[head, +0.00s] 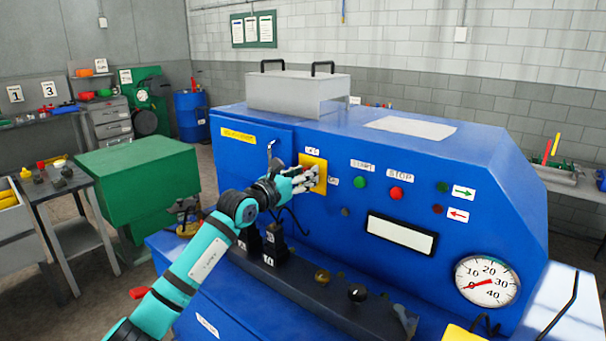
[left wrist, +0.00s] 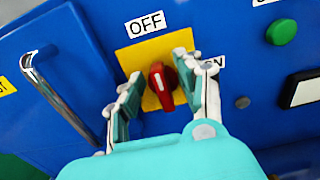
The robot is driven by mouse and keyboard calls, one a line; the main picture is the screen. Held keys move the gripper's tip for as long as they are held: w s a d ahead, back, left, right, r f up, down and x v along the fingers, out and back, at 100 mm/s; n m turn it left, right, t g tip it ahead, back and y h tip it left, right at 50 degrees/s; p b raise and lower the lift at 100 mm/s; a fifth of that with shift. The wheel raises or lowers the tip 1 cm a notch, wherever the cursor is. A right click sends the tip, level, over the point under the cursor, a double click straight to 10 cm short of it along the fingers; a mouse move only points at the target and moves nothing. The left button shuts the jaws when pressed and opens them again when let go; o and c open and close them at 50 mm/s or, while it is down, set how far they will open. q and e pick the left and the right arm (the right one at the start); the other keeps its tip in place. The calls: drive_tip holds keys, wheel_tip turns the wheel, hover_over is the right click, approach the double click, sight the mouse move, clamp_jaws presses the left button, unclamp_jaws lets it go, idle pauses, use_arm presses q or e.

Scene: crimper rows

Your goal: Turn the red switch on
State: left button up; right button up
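The red switch (left wrist: 162,87) is a rotary knob on a yellow plate (left wrist: 131,62) on the blue machine's front. In the left wrist view its handle points up toward the "OFF" label (left wrist: 146,24), and part of an "ON" label (left wrist: 213,66) shows to its right. My left gripper (left wrist: 158,80) is open, with one finger on each side of the knob. I cannot tell whether either finger touches it. In the head view my left gripper (head: 311,180) is in front of the yellow plate (head: 315,163) and hides the knob. My right gripper is not in view.
A metal handle (left wrist: 55,90) stands out left of the plate. Right of it are a green button (head: 360,182), a red button (head: 395,193) and a gauge (head: 487,281). A dark rail with knobs (head: 300,285) juts out below. Green box (head: 140,165) stands left.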

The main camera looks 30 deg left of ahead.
use_arm(q)
clamp_jaws()
drive_tip(key=shift+d+f+m+b, duration=0.25)
drive_tip(key=shift+m+b, duration=2.4)
drive_tip(key=shift+m, duration=0.35)
drive_tip(key=shift+d+f+m+b, duration=0.2)
drive_tip(key=shift+f+m+b, duration=0.05)
drive_tip(key=shift+m+b, duration=2.6)
drive_tip(key=shift+d+f+m+b, duration=0.25)
drive_tip(key=shift+m+b, duration=2.25)
drive_tip(key=shift+m, duration=0.65)
drive_tip(key=shift+o, duration=0.4)
unclamp_jaws()
